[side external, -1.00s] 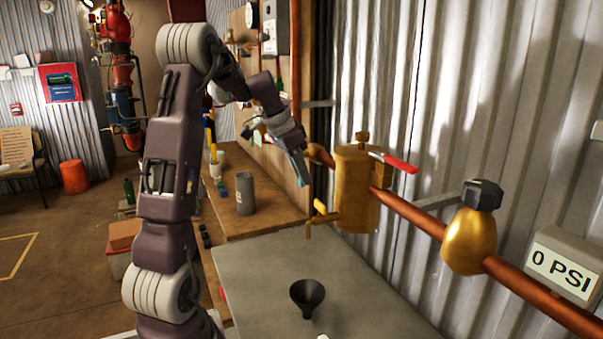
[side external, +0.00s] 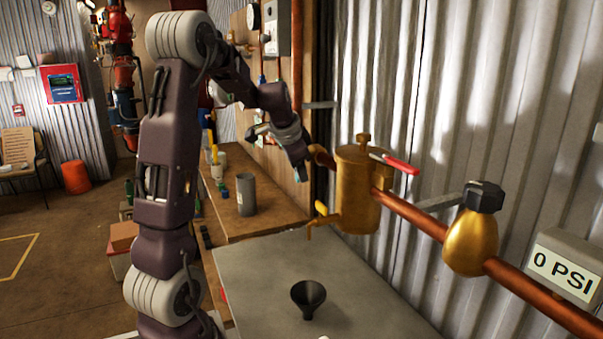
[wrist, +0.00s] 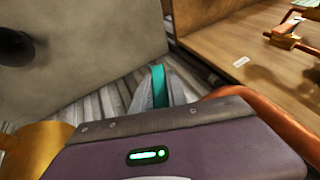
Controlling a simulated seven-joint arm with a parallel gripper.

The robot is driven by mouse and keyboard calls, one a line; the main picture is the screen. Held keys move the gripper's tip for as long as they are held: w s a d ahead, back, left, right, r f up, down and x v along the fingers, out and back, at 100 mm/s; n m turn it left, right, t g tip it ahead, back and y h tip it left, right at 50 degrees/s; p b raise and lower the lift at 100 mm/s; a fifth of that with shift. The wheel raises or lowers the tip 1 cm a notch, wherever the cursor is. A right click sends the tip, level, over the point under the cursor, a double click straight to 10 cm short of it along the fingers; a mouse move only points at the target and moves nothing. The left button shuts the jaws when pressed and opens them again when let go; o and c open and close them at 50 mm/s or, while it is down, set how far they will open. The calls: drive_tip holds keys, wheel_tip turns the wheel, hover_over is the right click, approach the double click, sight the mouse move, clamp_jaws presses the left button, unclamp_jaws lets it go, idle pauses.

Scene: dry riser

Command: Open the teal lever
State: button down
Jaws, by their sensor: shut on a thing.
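The teal lever (wrist: 160,86) shows in the wrist view as a narrow upright strip between my two fingers. My gripper (wrist: 161,92) is shut on it, with a grey finger on each side. In the side external view my gripper (side external: 299,164) points down and right, beside the copper pipe to the left of the brass cylinder (side external: 356,190). The lever is mostly hidden by my fingers there, and its pivot cannot be made out.
A red lever (side external: 400,164) sits on the brass cylinder. A brass fitting with a black knob (side external: 484,195) and a 0 PSI box (side external: 565,263) are to the right. A black funnel (side external: 308,297) stands on the grey table (side external: 255,270). A grey cup (side external: 246,195) stands on the wooden bench.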

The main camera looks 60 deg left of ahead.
drive_tip(key=shift+a+r+m+t+y, duration=0.15)
drive_tip(key=shift+a+r+m+y, duration=0.25)
drive_tip(key=shift+y, duration=0.95)
drive_tip(key=shift+a+r+m+t+y, duration=0.25)
drive_tip(key=shift+a+r+y, duration=0.2)
drive_tip(key=shift+y, duration=0.95)
drive_tip(key=shift+a+r+m+t+y, duration=0.1)
drive_tip(key=shift+a+r+m+y, duration=0.3)
drive_tip(key=shift+y, duration=0.95)
drive_tip(key=c, duration=1.3)
unclamp_jaws()
drive_tip(key=shift+v, duration=3.55)
drive_tip(key=shift+f, duration=0.1)
